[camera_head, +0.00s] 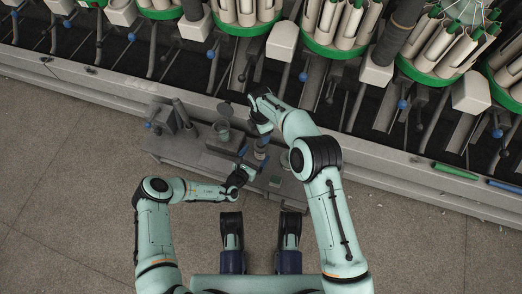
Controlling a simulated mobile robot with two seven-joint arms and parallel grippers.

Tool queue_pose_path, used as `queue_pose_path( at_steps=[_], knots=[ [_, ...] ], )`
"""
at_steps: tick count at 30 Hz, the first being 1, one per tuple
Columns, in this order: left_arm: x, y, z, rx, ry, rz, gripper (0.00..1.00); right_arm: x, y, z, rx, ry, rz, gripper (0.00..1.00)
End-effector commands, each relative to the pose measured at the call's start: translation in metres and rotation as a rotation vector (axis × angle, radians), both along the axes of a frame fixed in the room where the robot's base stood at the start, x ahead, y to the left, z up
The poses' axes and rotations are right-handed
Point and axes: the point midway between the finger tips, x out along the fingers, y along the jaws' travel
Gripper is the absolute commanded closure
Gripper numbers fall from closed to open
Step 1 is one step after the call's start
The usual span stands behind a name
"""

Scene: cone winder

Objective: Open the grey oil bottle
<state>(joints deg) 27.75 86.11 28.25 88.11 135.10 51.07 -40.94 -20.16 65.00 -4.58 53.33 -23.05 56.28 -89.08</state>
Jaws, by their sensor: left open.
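A small dark grey bottle with a bluish band (261,144), apparently the oil bottle, stands on the grey bench (180,152) in the head view. My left gripper (245,168) is open, low over the bench, just left of the bottle and below it in the picture. Whether it touches the bottle I cannot tell. My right gripper (259,116) is above the bottle's upper end, partly hidden by its own wrist, so its jaws are unclear. The bottle's cap cannot be made out.
The winding machine's long ledge (90,85) runs behind. A green tube (455,170) and a blue tube (505,186) lie at right. The floor at left is clear.

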Motion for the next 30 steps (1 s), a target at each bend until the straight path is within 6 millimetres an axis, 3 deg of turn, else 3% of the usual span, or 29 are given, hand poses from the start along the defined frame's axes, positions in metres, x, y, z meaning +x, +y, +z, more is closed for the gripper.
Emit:
queue_pose_path(
  at_steps=[6, 12, 27, 30],
  knots=[
    [0.032, -0.019, -0.011, 0.0, -0.001, 0.0, 0.06, 0.0, 0.0, 0.0, 0.001, 0.0, -0.001, 0.36],
    [0.051, -0.029, -0.018, 0.0, 0.0, -0.001, 0.06, 0.0, 0.0, 0.0, 0.001, 0.0, -0.001, 0.36],
    [0.06, -0.034, -0.021, 0.0, 0.001, -0.001, 0.06, 0.0, 0.0, 0.0, 0.001, 0.0, -0.001, 0.36],
    [0.06, -0.034, -0.021, 0.0, 0.001, -0.001, 0.38, 0.0, 0.0, 0.0, 0.001, 0.0, -0.001, 0.36]
  ],
)
